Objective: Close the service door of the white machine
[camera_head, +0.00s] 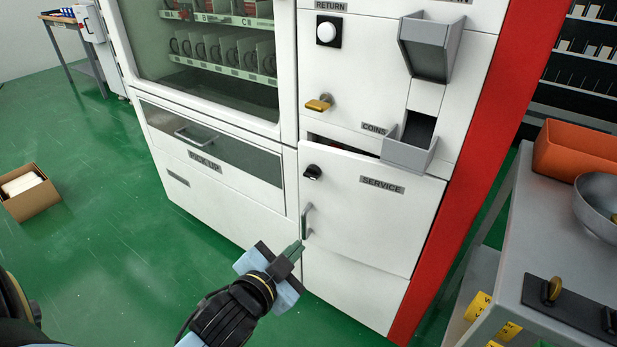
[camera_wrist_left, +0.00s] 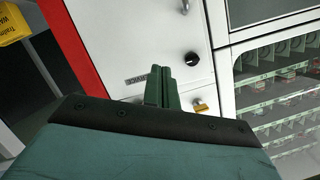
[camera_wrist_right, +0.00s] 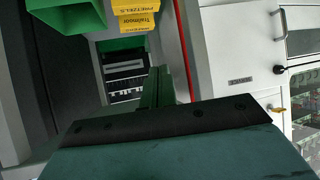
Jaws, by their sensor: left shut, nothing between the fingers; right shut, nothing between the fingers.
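The white machine (camera_head: 225,212) stands ahead. Its service door (camera_head: 350,235), labelled SERVICE, is at the lower right with a handle (camera_head: 307,220) and a black knob (camera_head: 312,172) on its left side. A dark gap shows along the door's top edge, so it stands slightly ajar. My left gripper (camera_head: 298,249) is shut and empty, near the door's lower left edge below the handle; I cannot tell whether it touches. In the left wrist view its fingers (camera_wrist_left: 160,86) show before the door (camera_wrist_left: 165,40). My right gripper (camera_wrist_right: 158,87) is shut and empty, seen only in the right wrist view.
A grey cart (camera_head: 510,210) with an orange bin (camera_head: 575,152) and a metal bowl (camera_head: 597,205) stands close at right. The coin tray (camera_head: 408,150) juts out above the door. A cardboard box (camera_head: 35,205) lies on the green floor at left, with free floor around it.

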